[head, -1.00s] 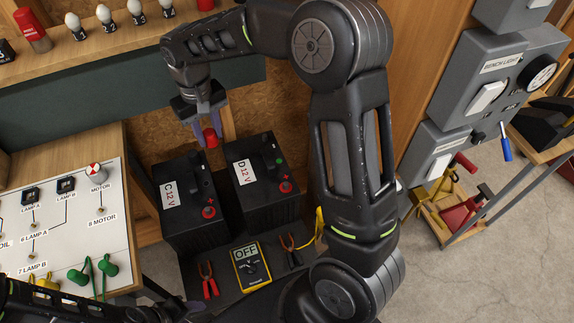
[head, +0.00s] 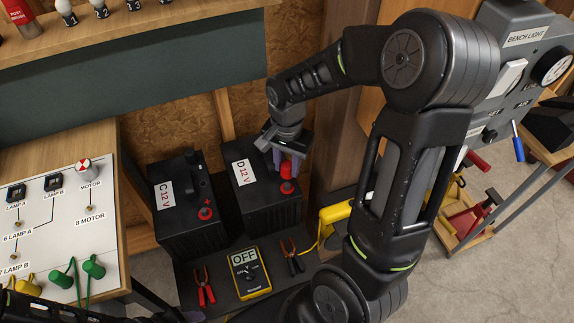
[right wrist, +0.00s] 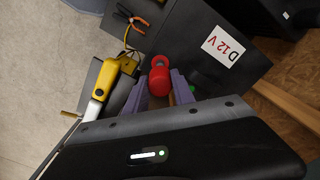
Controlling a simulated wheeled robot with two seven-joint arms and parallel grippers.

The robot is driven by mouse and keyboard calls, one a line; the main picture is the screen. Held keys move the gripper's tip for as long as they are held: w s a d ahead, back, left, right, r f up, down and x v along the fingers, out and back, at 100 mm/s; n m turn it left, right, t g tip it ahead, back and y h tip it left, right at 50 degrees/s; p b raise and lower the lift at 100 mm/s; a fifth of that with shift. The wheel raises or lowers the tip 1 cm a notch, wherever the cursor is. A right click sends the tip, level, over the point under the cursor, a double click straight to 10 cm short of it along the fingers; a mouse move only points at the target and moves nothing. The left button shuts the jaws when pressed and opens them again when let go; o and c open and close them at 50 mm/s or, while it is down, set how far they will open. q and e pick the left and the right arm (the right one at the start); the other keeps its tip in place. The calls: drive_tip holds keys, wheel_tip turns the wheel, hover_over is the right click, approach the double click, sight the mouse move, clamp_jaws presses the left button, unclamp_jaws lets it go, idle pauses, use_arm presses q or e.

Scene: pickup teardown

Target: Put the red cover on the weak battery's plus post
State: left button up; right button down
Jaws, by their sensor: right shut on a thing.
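My right gripper (head: 281,160) is shut on a red cover (head: 287,168) and holds it over battery D (head: 262,200). In the right wrist view the red cover (right wrist: 159,78) sits between the purple fingers of the gripper (right wrist: 158,92). Right below the cover, in the head view, is the red post (head: 287,187) of battery D. I cannot tell whether cover and post touch. Battery C (head: 180,215), with its red post (head: 205,213) uncovered by the gripper, stands to the left. The labels do not show which battery is weak. My left gripper is not in view.
A yellow tool (head: 334,213) is to the right. The lamp and motor board (head: 60,215) stands on the left.

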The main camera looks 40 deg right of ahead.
sight(287, 184)
drive_tip(key=shift+f+b, duration=2)
drive_tip(key=shift+f, duration=0.5)
drive_tip(key=shift+f+b, duration=0.7)
drive_tip(key=shift+f, duration=0.2)
drive_tip(key=c, duration=1)
unclamp_jaws()
drive_tip(key=shift+o, duration=0.2)
drive_tip(key=shift+r, duration=0.15)
wheel_tip(287, 184, up, 8)
drive_tip(key=shift+f+p, duration=0.2)
drive_tip(key=shift+p, duration=0.1)
